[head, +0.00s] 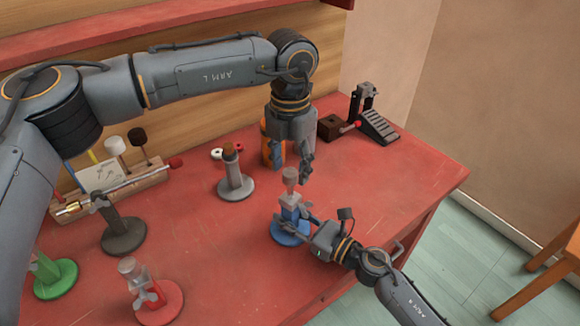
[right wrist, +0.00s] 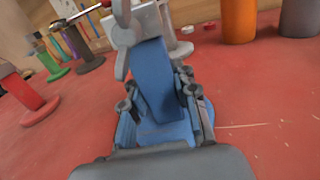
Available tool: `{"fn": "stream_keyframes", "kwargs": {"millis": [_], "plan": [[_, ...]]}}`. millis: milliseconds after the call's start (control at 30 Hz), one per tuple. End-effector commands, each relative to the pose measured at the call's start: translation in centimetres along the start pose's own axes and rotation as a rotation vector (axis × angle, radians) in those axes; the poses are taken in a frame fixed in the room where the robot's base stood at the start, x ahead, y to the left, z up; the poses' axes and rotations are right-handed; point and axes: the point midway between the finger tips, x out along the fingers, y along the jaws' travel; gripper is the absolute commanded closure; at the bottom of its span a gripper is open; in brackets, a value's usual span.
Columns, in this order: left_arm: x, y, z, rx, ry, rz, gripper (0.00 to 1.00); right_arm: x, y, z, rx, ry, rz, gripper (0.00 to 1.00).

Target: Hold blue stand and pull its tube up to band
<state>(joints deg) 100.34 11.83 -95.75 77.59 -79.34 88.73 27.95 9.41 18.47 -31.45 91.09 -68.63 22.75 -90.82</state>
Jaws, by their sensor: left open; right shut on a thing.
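The blue stand (head: 283,238) is upright on the red table, with a round blue base. Its blue post (right wrist: 153,80) fills the middle of the right wrist view, with a grey clamp (right wrist: 137,30) above it. Its tube (head: 290,178) shows a brownish-pink top in the head view; I cannot make out a band. My right gripper (head: 300,219) is shut on the blue stand from the right, low on its post. My left gripper (head: 304,172) points down, open, close to the tube top and slightly right of it. I cannot tell whether they touch.
A grey stand (head: 235,184) with a brown top and an orange cylinder (head: 267,150) stand behind. A red stand (head: 160,303), a green stand (head: 55,281) and a dark stand (head: 124,236) are to the left. A black pedal (head: 379,128) is at back right. The right tabletop is clear.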

Motion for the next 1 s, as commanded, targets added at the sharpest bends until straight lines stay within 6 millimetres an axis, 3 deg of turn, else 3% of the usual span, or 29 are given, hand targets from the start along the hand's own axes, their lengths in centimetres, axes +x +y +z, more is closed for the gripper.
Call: {"fn": "stream_keyframes", "kwargs": {"millis": [300,500,700,1000], "plan": [[-6.6,0.0,0.1,0.000,-0.005,0.001,0.49,0.0,-0.1,0.0,0.000,0.001,-0.001,1.00],[-9.8,0.0,0.1,-0.001,-0.002,0.001,0.49,0.0,-0.1,0.0,0.000,0.001,-0.001,1.00],[-11.1,0.0,0.0,0.000,-0.001,0.000,0.49,0.0,-0.1,0.0,0.000,0.001,-0.001,1.00],[-11.1,0.0,0.0,0.000,-0.001,0.000,0.49,0.0,-0.1,0.0,0.000,0.000,-0.001,1.00]]}}
